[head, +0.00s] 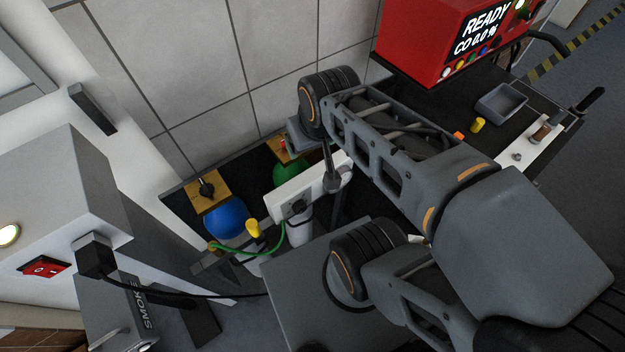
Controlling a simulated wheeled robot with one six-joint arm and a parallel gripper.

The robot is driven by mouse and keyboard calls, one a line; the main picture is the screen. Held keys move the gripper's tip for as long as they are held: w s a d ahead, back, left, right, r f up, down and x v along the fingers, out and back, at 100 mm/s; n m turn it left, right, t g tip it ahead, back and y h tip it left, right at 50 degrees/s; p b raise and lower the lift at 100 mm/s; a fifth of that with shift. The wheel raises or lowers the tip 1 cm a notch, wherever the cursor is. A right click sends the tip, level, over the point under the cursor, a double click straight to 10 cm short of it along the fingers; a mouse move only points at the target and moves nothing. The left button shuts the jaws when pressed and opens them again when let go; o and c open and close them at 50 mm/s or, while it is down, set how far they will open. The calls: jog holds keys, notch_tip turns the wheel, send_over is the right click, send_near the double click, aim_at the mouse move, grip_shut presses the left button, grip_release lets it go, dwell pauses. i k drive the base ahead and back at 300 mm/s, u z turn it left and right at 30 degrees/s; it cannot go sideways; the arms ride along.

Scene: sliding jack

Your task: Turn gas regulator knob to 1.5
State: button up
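A blue gas cylinder (225,222) stands at the lower left of the dark rack. Above it is a brass plate with a black knob (206,187) on it. The numbers around this knob are too small to read. A green cylinder (288,174) stands to its right, with a second brass plate (281,150) and a small red part above it, partly covered by my arm. My arm reaches in from the lower right, and its far end is right of both plates, apart from the black knob. The fingers of my gripper cannot be made out.
A grey cabinet with a red switch (44,267) and black cable stands at left. A red analyser (430,40) reading READY, a grey tray (502,101) and a yellow piece (478,125) are at upper right.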

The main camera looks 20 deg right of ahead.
aim_at(299, 207)
jog(key=z, duration=0.05)
jog(key=k, duration=0.5)
jog(key=z, duration=1.8)
jog(key=k, duration=0.9)
jog(key=u, duration=1.95)
jog(key=i, duration=0.5)
jog(key=z, duration=0.05)
